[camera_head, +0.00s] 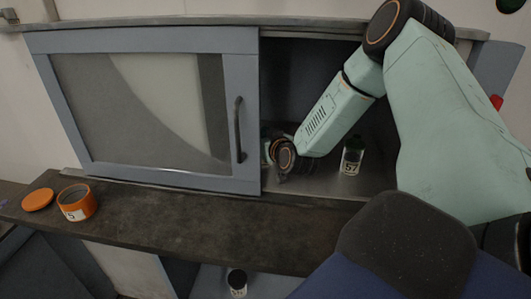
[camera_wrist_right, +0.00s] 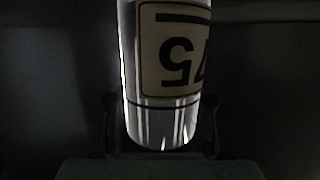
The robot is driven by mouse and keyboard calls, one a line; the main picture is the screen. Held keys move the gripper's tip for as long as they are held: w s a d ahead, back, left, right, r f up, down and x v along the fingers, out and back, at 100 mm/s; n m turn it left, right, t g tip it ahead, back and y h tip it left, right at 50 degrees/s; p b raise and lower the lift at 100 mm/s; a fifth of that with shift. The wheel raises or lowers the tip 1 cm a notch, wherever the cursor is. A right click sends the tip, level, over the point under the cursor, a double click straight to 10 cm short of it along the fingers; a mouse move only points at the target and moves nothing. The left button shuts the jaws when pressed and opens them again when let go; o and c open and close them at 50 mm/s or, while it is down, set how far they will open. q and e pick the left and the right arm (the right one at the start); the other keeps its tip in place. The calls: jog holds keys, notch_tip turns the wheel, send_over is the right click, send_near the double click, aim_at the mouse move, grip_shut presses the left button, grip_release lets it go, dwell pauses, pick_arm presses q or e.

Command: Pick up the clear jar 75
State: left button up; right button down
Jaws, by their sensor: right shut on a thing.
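The clear jar 75 (camera_wrist_right: 158,118) fills the middle of the right wrist view, with its label "75" upside down in that picture. My right gripper (camera_wrist_right: 160,130) is shut on it, with a dark finger on each side of the jar. In the head view my right arm reaches into the open right side of the cabinet, and the wrist hides the gripper and the jar behind the sliding door's edge. My left gripper is not in view.
A jar labelled 57 (camera_head: 352,158) stands on the cabinet floor right of my wrist. The sliding door (camera_head: 243,60) covers the cabinet's left side. An orange container (camera_head: 77,203) and orange lid (camera_head: 38,200) lie on the dark ledge (camera_head: 200,215). Another dark jar (camera_head: 237,281) stands below.

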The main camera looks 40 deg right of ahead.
dwell(0.8)
jog(key=shift+r+p, duration=0.65)
jog(key=shift+r, duration=1.1)
jog(key=shift+s, duration=0.25)
jog(key=s+a+p, duration=0.2)
jog(key=s+p, duration=0.2)
jog(key=s, duration=0.4)
jog(key=s+a+p, duration=0.3)
jog(key=s+p, duration=0.1)
jog(key=s, duration=0.5)
jog(key=shift+a, duration=0.2)
